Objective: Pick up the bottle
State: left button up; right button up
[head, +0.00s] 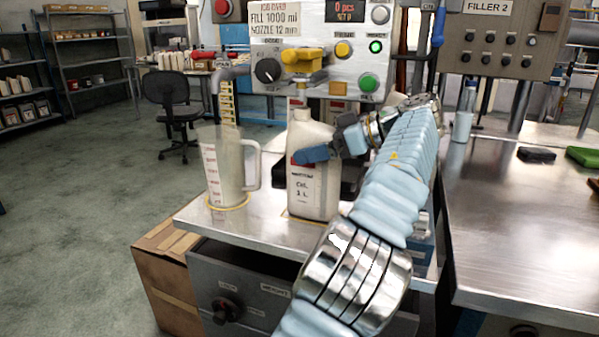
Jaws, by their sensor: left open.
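The bottle (312,192) is pale grey-white with a label reading "OIL 1 L". It stands upright on the metal bench, under the yellow-topped filling nozzle (303,62). My left gripper (316,154) is at the bottle's upper right side. One blue finger reaches across the front of the bottle, over the top of the label. The other finger is hidden, and I cannot tell whether the visible one touches the bottle. The jaws are open. My right gripper is not in view.
A clear measuring jug (224,170) with red marks stands close to the left of the bottle. The filler panel (335,45) is behind. A second metal table (520,220) is at right, with a black item (537,154) and a green item (583,157) on it.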

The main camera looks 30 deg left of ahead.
pick_arm(q)
jog(key=c, duration=1.3)
jog(key=shift+c, duration=0.2)
jog(key=shift+r, duration=0.15)
